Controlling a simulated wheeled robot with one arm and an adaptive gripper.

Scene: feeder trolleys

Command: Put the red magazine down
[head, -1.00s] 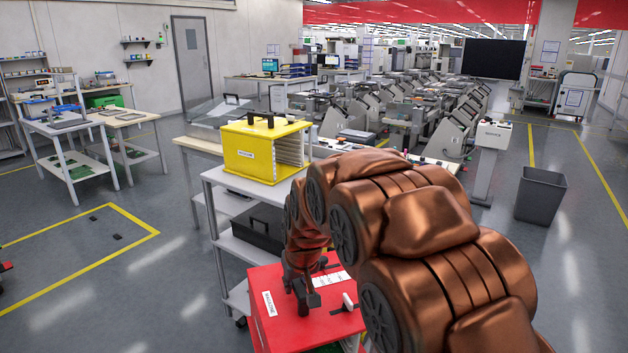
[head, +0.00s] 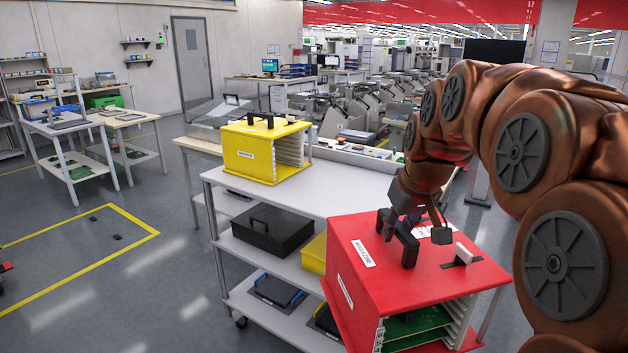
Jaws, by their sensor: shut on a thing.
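The red magazine (head: 350,270) is a red box with white labels, a dark handle on top and an open side showing green boards in slots. It is at the lower right, in front of the right part of the grey trolley (head: 335,190). My gripper (head: 416,232) is at its top, shut on the handle; my wrist partly hides the grip. The magazine looks upright. I cannot tell whether its underside touches anything; it hides part of the trolley.
A yellow magazine (head: 248,152) stands at the left end of the trolley top, with bare surface between it and the red one. A black case (head: 268,232) is on the shelf below. A work table with small parts is behind the trolley.

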